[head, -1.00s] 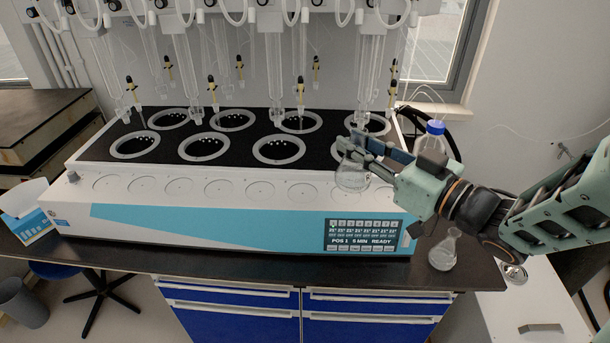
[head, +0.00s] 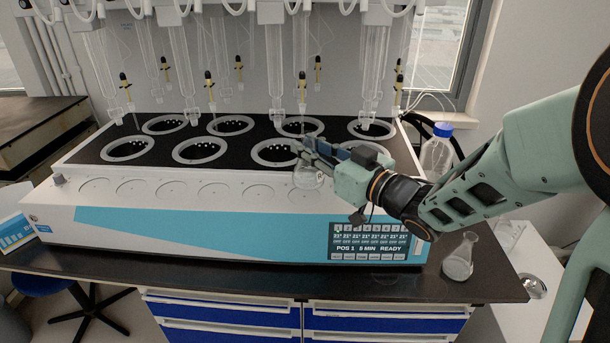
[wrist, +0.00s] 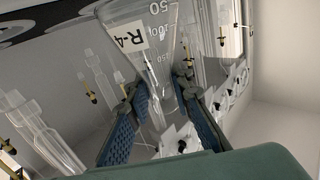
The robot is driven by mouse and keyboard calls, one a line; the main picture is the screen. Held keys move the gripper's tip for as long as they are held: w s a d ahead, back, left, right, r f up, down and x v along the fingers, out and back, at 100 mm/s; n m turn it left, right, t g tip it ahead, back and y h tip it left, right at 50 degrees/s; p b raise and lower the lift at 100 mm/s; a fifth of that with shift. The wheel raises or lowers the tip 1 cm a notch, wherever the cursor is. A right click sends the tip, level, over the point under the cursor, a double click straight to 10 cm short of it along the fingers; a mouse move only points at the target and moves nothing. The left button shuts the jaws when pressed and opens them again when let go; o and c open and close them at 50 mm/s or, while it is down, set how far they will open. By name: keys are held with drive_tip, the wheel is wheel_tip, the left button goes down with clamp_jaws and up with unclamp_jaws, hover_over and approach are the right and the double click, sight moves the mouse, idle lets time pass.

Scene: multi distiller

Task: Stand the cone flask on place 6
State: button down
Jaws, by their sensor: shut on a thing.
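The clear cone flask (head: 307,181) is in my gripper (head: 303,154), upright as far as I can tell, over the pale front ledge of the distiller (head: 225,220). In the wrist view the flask (wrist: 148,55) shows a label "R-4" and scale marks, with the blue finger pads of my gripper (wrist: 162,85) on both sides of its narrow part. A row of round marked places (head: 213,193) runs along the ledge. One place (head: 300,196) lies just below the flask, partly hidden. I cannot read place numbers or tell whether the flask touches the ledge.
A second cone flask (head: 459,257) stands on the dark bench (head: 480,285) at the right. A blue-capped bottle (head: 437,152) stands behind my arm. Glass tubes (head: 276,70) hang over the ringed wells (head: 201,150). The ledge to the left is clear.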

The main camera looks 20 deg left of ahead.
sight(304, 163)
drive_tip(key=shift+w+a+f+b, duration=0.3)
drive_tip(key=shift+a+f, duration=0.1)
drive_tip(key=shift+f, duration=0.15)
drive_tip(key=shift+a+f+b, duration=0.2)
drive_tip(key=shift+f+b, duration=1.15)
drive_tip(key=shift+f, duration=0.4)
drive_tip(key=shift+f, duration=0.2)
drive_tip(key=c, duration=1.7)
unclamp_jaws()
drive_tip(key=shift+r, duration=0.2)
drive_tip(key=v, duration=1.2)
drive_tip(key=shift+p, duration=0.35)
